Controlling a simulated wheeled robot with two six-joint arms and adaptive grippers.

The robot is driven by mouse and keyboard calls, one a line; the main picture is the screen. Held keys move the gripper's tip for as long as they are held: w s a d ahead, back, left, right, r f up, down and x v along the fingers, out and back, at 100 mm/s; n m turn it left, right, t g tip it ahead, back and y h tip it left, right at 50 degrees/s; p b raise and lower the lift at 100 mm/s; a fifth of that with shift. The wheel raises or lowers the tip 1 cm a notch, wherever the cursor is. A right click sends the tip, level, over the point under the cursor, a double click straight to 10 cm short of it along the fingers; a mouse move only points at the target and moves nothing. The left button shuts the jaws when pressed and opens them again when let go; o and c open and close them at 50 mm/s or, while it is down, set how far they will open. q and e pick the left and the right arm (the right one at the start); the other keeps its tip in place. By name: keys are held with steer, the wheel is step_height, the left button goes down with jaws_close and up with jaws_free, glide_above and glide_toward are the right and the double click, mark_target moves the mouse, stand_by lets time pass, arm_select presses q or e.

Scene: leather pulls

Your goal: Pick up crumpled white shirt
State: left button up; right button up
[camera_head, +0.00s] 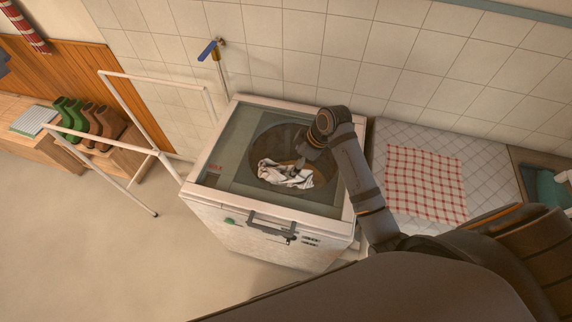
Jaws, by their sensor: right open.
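The crumpled white shirt (288,177) lies bunched in the round dark drum opening in the top of a white washing machine (268,238). My right gripper (298,166) reaches down into the opening from the upper right and is open at the shirt's upper edge. Its fingertips are small and dark here, and I cannot tell whether they touch the cloth. My right arm covers the machine's right rim. My left gripper is not in view.
A white tube rack (152,152) stands left of the machine. A red checkered cloth (425,183) lies on the tiled counter to the right. A tap with a blue handle (209,49) is on the wall behind. Boots (104,122) stand on a wooden bench at the far left. The floor at front left is clear.

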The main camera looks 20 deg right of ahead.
mark_target(288, 169)
steer(key=a+f, duration=0.1)
steer(key=a+f+p, duration=0.1)
steer(key=f, duration=0.1)
steer(key=shift+a+f, duration=0.1)
steer(key=shift+f, duration=0.05)
steer(key=shift+w+f+p, duration=0.25)
steer(key=shift+f+p, duration=0.1)
steer(key=shift+f, duration=0.25)
steer(key=shift+w+f+p, duration=0.25)
steer(key=shift+f+p, duration=0.1)
steer(key=shift+f, duration=0.2)
steer(key=p+x, duration=0.1)
steer(key=x, duration=0.2)
steer(key=shift+f, duration=0.5)
steer(key=c, duration=1.2)
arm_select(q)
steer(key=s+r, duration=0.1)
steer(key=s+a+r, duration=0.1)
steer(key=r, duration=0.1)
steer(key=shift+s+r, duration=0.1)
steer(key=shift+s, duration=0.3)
arm_select(e)
steer(key=shift+c, duration=0.8)
steer(key=shift+r, duration=0.15)
